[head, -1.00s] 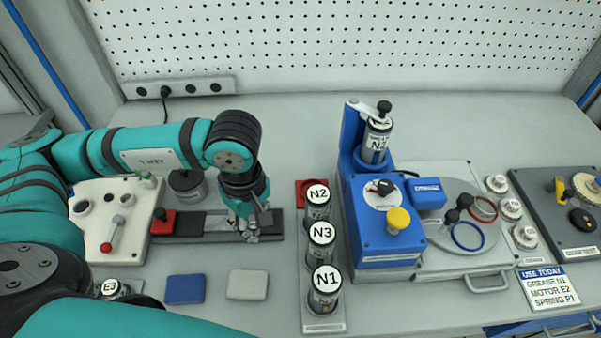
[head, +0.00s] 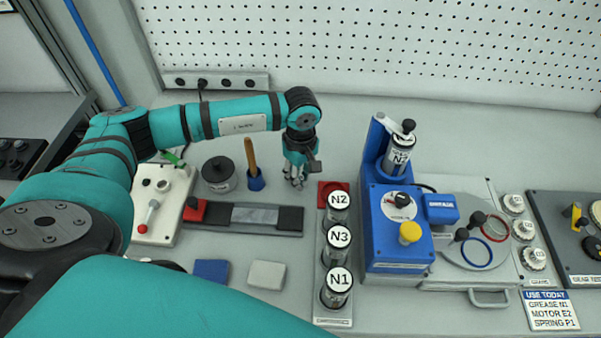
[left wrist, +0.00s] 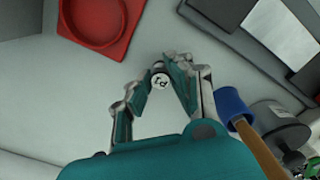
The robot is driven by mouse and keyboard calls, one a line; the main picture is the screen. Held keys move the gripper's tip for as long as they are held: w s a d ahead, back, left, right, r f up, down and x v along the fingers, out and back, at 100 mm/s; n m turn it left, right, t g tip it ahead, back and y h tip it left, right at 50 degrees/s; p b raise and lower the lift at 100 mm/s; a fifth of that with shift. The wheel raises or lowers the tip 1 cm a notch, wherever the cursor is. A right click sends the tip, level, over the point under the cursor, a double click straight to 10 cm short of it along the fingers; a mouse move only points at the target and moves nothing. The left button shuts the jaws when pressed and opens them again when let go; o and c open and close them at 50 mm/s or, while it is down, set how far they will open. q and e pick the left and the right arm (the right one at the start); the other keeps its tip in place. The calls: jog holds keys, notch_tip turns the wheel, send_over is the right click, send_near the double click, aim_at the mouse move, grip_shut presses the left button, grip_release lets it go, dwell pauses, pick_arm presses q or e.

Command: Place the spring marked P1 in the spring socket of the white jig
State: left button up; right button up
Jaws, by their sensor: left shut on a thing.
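My left gripper (head: 295,182) is behind the right end of the dark rail, above the bench and just left of the red square tray. In the left wrist view its fingers (left wrist: 157,84) are closed around a small round piece marked P1 (left wrist: 160,80), the spring. Only its pale labelled end shows clearly there; the fingers hide the rest. In the head view the spring is too small to make out. I cannot clearly identify the white jig or its spring socket in these views. My right gripper is not in view.
A red tray (left wrist: 97,18) is near the gripper. Canisters N2 (head: 338,200), N3 (head: 338,238) and N1 (head: 337,283) stand in a rack before it. A blue machine (head: 398,235) stands right. A blue cup with a wooden handle (head: 251,160) is left.

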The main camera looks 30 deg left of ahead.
pick_arm(q)
jog(key=shift+f, duration=0.3)
jog(key=shift+f+b, duration=0.25)
jog(key=shift+b, duration=0.05)
jog(key=o, duration=0.8)
jog(key=shift+r, duration=0.1)
jog(key=shift+o, duration=0.2)
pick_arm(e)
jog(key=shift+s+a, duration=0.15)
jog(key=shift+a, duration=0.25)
